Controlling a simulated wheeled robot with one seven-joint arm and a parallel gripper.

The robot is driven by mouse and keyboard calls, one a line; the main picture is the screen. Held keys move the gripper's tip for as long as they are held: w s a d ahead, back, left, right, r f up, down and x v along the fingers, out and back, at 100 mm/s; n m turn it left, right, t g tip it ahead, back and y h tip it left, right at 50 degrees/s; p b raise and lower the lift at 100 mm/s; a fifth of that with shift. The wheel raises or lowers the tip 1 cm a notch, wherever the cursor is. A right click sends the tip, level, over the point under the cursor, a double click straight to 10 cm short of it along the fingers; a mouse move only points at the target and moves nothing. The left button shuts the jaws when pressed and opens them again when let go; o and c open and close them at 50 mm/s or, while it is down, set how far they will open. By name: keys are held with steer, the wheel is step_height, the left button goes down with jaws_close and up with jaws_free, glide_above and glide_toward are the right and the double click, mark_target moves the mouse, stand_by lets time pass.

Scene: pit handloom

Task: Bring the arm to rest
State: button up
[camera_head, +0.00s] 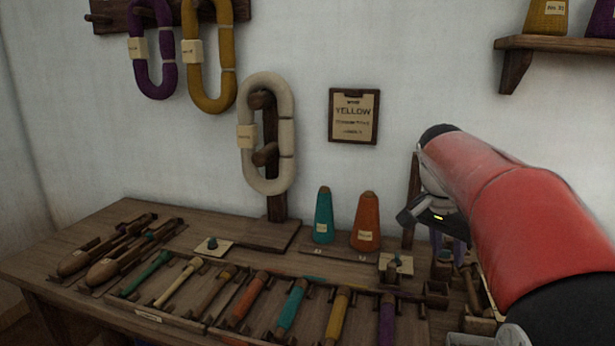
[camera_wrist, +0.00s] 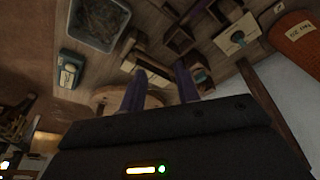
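My red and black arm (camera_head: 520,205) reaches in from the right in the head view and is bent down over the right end of the bench. My gripper (camera_head: 447,252) points down there, partly hidden by its own body. In the wrist view its two dark purple fingers (camera_wrist: 159,80) stand apart, with nothing visible between them. Wooden bench surface and small fittings show beyond the fingertips. I cannot tell exactly how high they are above the bench.
The bench (camera_head: 110,228) holds rows of coloured bobbins, shuttles, a teal cone (camera_head: 323,218) and an orange cone (camera_head: 366,225). A skein stand (camera_head: 272,190) rises behind. A wall shelf (camera_head: 560,44) is above right. A grey tray (camera_wrist: 98,22) shows in the wrist view.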

steer(key=s+a+f+n+t+y, duration=0.1)
steer(key=s+a+f+n, duration=0.2)
steer(key=s, duration=0.4)
steer(key=s+a+f+n+t+y, duration=0.1)
steer(key=s+a+f+n, duration=0.3)
steer(key=s, duration=0.3)
steer(key=s+a+f+n+t+y, duration=0.1)
steer(key=s+a+f+n+t, duration=0.1)
steer(key=s, duration=0.6)
steer(key=shift+a+f+n, duration=0.7)
steer(key=shift+a+n, duration=0.2)
steer(key=shift+n, duration=0.1)
